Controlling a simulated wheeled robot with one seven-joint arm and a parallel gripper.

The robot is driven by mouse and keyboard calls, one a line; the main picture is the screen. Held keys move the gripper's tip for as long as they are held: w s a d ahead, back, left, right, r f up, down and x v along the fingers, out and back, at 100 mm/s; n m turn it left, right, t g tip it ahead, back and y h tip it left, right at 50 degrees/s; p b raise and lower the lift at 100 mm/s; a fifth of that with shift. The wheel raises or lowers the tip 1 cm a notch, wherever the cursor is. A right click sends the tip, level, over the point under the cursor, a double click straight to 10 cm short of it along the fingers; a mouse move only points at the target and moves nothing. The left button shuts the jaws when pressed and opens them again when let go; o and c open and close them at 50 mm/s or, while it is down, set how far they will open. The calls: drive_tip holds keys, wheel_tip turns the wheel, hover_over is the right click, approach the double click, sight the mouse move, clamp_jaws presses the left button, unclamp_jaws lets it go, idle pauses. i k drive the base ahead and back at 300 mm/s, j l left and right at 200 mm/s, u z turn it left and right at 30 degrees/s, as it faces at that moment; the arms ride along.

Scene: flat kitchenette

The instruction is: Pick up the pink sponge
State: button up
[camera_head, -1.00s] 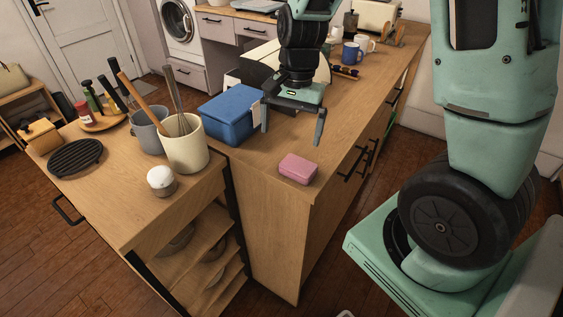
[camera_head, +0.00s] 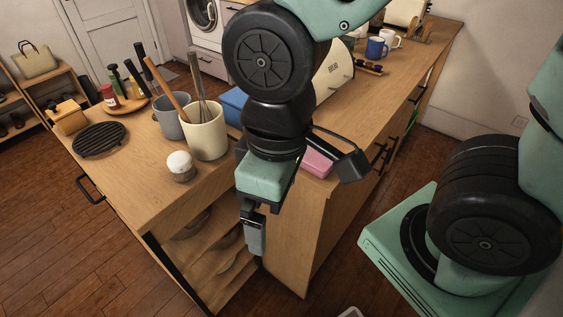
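The pink sponge (camera_head: 317,163) lies on the wooden counter near its front corner. My wrist and gripper hide its left part. My gripper (camera_head: 304,208) is in front of the sponge and closer to the camera. Its fingers are spread wide: one hangs down at the left, in front of the counter's side, and the dark other one reaches to the right of the sponge. The gripper is open and nothing shows between its fingers. I cannot tell whether any part of it touches the sponge.
The blue box (camera_head: 233,104) is mostly hidden behind my arm. A cream crock of utensils (camera_head: 205,136), a grey crock (camera_head: 169,118) and a white-topped jar (camera_head: 180,167) stand on the left counter. Mugs (camera_head: 376,47) stand farther back. The counter right of the sponge is clear.

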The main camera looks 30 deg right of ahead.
sight(314, 162)
drive_tip(key=j+z, duration=0.4)
drive_tip(key=i+j+z, duration=0.1)
drive_tip(key=z, duration=0.25)
drive_tip(key=j+z, duration=0.4)
